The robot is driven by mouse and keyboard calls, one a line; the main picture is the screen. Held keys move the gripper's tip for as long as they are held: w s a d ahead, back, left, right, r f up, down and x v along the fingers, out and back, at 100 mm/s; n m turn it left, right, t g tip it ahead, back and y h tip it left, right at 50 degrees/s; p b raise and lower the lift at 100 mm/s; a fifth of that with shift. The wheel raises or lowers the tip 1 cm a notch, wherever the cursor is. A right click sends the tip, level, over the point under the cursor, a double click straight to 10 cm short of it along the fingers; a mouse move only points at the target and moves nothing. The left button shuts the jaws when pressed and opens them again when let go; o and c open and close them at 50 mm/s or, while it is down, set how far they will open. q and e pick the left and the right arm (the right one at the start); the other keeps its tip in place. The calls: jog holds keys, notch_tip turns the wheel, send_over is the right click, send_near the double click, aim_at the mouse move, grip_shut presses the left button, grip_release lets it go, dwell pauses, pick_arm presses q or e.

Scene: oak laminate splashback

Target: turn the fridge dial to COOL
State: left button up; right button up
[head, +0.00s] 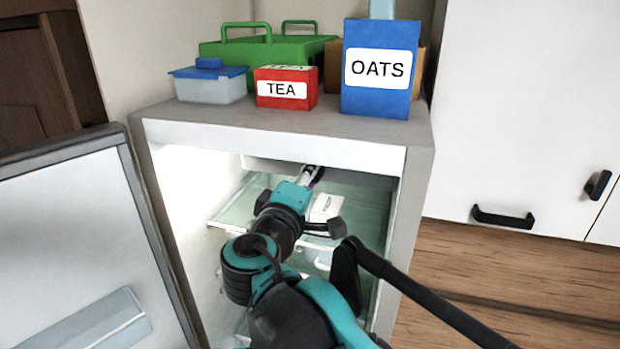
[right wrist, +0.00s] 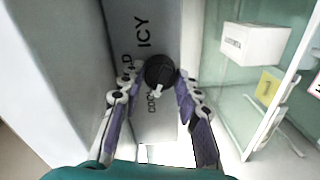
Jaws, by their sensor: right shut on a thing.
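The black fridge dial (right wrist: 160,71) sits on a grey panel (right wrist: 165,20) in the right wrist view. Its white pointer points down the picture, close by the partly covered COOL label (right wrist: 152,103). The ICY label (right wrist: 143,31) is above the dial, and another label at left is partly hidden by a finger. My right gripper (right wrist: 158,78) has its fingers on both sides of the dial and is shut on it. In the head view my right gripper (head: 313,174) reaches under the top of the open fridge (head: 420,190); the dial is hidden there. My left gripper is not in view.
A white box (head: 325,207) stands on the glass shelf (head: 365,205) below my right gripper. The open fridge door (head: 70,210) is at left. On top stand the blue OATS box (head: 378,95), red TEA box (head: 286,103), lidded container (head: 210,90) and green carrier (head: 265,50).

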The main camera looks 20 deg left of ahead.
jog(key=shift+n, duration=0.5)
dwell(0.3)
jog(key=o, duration=1.2)
jog(key=shift+c, duration=0.2)
jog(key=s, duration=1.2)
jog(key=shift+a+r, duration=0.15)
jog(key=shift+r, duration=0.1)
